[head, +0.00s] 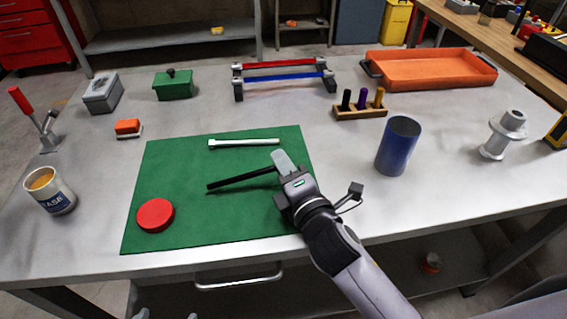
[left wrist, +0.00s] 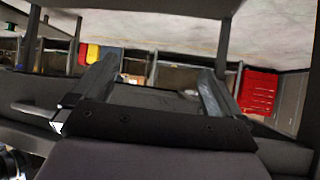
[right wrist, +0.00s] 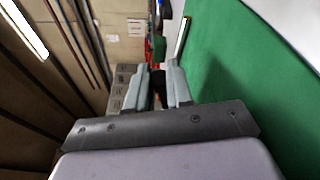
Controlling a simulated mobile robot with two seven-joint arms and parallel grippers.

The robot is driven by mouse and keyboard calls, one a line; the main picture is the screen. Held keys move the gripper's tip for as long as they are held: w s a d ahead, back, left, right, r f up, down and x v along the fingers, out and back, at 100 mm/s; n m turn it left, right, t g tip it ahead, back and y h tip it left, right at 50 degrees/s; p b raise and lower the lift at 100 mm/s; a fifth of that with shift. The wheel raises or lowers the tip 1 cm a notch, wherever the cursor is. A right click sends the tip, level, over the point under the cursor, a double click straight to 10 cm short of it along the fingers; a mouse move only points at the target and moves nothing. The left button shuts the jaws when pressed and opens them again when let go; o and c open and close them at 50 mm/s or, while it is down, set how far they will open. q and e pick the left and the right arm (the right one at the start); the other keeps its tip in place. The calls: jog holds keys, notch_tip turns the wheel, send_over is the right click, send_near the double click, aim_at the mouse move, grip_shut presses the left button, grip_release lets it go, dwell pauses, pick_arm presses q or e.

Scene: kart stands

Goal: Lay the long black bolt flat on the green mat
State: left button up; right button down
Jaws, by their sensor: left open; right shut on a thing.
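The long black bolt (head: 238,180) is in my right gripper (head: 284,163), which is shut on its right end. The bolt looks nearly level over the middle of the green mat (head: 180,175), with a shadow just below it; any gap is small. In the right wrist view, a dark piece of the bolt (right wrist: 158,90) shows between the fingers (right wrist: 162,88), with the mat (right wrist: 235,80) to the right. My left gripper (head: 167,316) is open at the bottom edge of the head view, before the table. Its empty fingers (left wrist: 155,88) stand apart in the left wrist view.
A silver bolt (head: 243,143) lies at the mat's back, and a red disc (head: 155,215) at its front left. A blue cup (head: 398,146) stands right of the mat. Behind are a peg block (head: 360,112), a rack (head: 285,77) and an orange tray (head: 430,68).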

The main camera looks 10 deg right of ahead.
jog(key=c, duration=0.9)
grip_release()
jog(key=shift+c, duration=0.2)
jog(key=shift+f, duration=0.1)
jog(key=shift+v, duration=3.6)
